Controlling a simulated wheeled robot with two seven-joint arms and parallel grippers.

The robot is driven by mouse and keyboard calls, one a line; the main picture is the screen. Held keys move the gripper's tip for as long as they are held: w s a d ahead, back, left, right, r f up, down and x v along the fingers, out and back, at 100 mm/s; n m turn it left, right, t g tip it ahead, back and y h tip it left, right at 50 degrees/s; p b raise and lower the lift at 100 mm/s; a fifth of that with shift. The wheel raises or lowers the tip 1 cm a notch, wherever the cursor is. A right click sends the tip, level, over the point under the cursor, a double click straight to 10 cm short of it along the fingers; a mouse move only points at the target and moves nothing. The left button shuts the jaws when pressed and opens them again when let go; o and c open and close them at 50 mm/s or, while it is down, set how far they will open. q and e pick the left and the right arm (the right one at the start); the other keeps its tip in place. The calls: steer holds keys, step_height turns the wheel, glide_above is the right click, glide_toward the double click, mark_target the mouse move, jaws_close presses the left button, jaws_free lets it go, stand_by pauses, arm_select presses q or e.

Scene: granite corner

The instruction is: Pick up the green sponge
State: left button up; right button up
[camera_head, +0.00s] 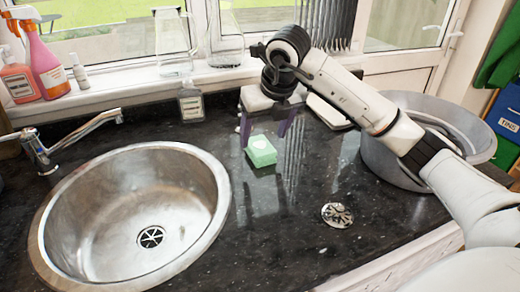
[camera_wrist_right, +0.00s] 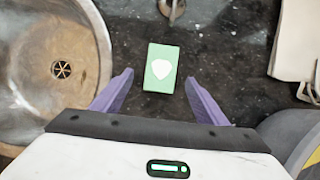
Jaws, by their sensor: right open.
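The green sponge (camera_head: 261,152) lies on the dark granite counter, right of the sink, with a pale mark on its top. It also shows in the right wrist view (camera_wrist_right: 161,68), just beyond the fingertips and between their lines. My right gripper (camera_head: 265,133) is open, with its purple fingers apart and nothing between them; in the right wrist view its fingers (camera_wrist_right: 159,78) stand on either side of the near end of the sponge. I cannot tell its exact height above the counter. My left gripper is not in view.
The round steel sink (camera_head: 75,235) with a tap (camera_head: 75,140) is at the left. A large grey metal pot (camera_head: 375,160) stands at the right. A drain-like metal disc (camera_head: 337,215) lies in front. Spray bottles (camera_head: 45,60) and glass jars (camera_head: 172,45) line the sill.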

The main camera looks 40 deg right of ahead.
mark_target(261, 146)
steer(key=p+x, duration=0.1)
steer(key=x, duration=0.4)
steer(key=shift+w+d+f, duration=0.15)
steer(key=shift+w+f, duration=0.05)
steer(key=shift+f, duration=0.05)
steer(key=c, duration=1.2)
step_height(261, 146, up, 10)
steer(key=shift+b, duration=0.35)
steer(key=shift+r, duration=0.1)
steer(key=shift+o, duration=1.1)
steer(key=shift+c, duration=0.2)
